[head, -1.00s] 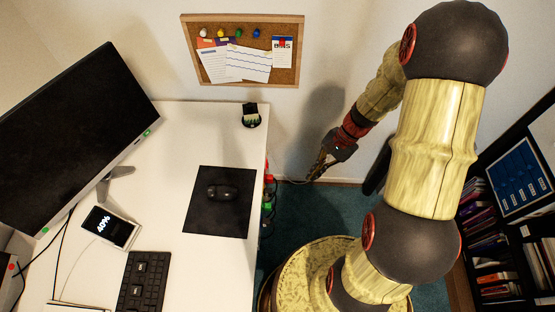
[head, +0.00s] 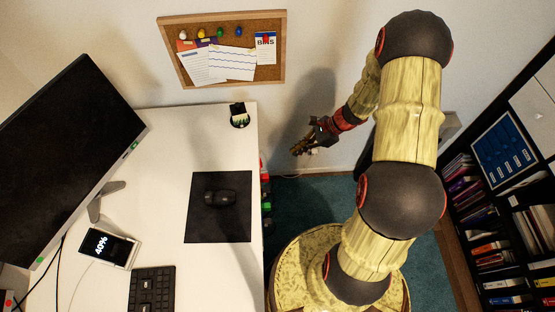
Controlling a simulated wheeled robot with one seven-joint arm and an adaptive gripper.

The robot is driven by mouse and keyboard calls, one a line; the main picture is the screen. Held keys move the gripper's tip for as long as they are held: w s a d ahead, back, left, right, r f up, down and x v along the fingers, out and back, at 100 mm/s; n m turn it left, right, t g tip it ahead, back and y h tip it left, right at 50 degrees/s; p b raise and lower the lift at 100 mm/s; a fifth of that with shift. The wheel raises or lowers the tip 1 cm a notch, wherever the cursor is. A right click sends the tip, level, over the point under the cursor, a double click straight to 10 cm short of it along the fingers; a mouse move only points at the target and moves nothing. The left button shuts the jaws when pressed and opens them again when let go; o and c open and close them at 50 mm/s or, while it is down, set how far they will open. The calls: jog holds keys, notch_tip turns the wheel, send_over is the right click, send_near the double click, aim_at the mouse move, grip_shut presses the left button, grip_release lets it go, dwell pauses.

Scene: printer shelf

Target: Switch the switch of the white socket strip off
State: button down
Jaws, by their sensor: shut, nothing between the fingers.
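My gripper (head: 298,150) is at the end of the bent arm, low by the wall and just right of the desk's far right corner. Its fingers point left, toward the desk side, and it looks shut and empty. I cannot make out the white socket strip or its switch in the head view. Small red and green items (head: 265,190) show at the desk's right side, partly hidden by the desk top. A thin pale cable (head: 288,177) runs near the wall below the gripper.
The white desk (head: 170,150) holds a monitor (head: 65,150), a mouse on a black mat (head: 218,225), a keyboard (head: 152,290) and a dark cup (head: 239,116). A cork board (head: 225,75) hangs on the wall. A black bookshelf (head: 490,240) stands at right. Teal carpet (head: 325,190) lies between.

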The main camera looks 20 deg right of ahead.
aim_at(261, 163)
jog(key=a+r+b+x, duration=0.1)
jog(key=b+x, duration=0.3)
jog(key=x, duration=0.8)
jog(key=shift+w+a+b, duration=0.35)
jog(key=shift+a, duration=0.45)
jog(key=shift+r, duration=0.15)
jog(key=shift+w+a+f, duration=0.1)
jog(key=shift+a+f, duration=0.15)
jog(key=shift+a, duration=0.05)
jog(key=shift+r, duration=0.1)
